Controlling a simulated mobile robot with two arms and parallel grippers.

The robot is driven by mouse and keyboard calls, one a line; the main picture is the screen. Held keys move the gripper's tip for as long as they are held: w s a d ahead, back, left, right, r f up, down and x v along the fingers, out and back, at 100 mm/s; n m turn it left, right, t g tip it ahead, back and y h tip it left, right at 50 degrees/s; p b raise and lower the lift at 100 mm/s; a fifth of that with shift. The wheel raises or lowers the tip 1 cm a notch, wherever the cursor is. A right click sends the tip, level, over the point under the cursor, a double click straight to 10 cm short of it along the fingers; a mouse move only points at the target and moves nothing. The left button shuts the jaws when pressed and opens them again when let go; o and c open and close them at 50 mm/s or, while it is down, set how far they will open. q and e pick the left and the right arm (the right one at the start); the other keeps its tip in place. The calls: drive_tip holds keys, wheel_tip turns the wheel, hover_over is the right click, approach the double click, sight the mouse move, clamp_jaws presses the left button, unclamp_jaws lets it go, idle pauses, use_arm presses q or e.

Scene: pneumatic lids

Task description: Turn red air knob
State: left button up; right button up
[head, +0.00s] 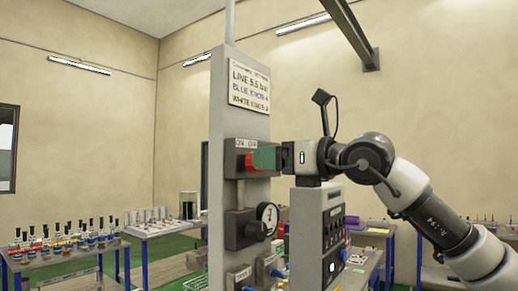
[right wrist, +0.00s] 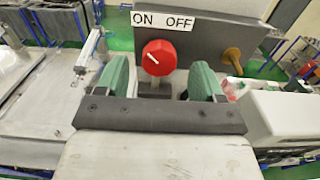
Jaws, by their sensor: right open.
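The red air knob (right wrist: 159,57) sits on a dark grey box under an ON OFF label (right wrist: 162,20) in the right wrist view. A white line on its face points to the upper left, toward ON. In the head view the red knob (head: 249,161) shows on the box on the grey panel, partly hidden by my gripper. My right gripper (right wrist: 161,80) is open, its two green fingers on either side of the knob. The fingers do not visibly touch it; in the head view the right gripper (head: 266,158) reaches it from the right. My left gripper is not in view.
A pressure gauge (head: 267,217) and a black regulator lie below the knob on the panel. A grey control box (head: 318,235) stands close under my right gripper. A brass fitting (right wrist: 232,55) sticks out right of the knob. Benches with bottles stand at left.

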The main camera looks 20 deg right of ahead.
drive_tip(key=shift+p+x, duration=0.6)
drive_tip(key=shift+x, duration=1.3)
drive_tip(key=c, duration=0.9)
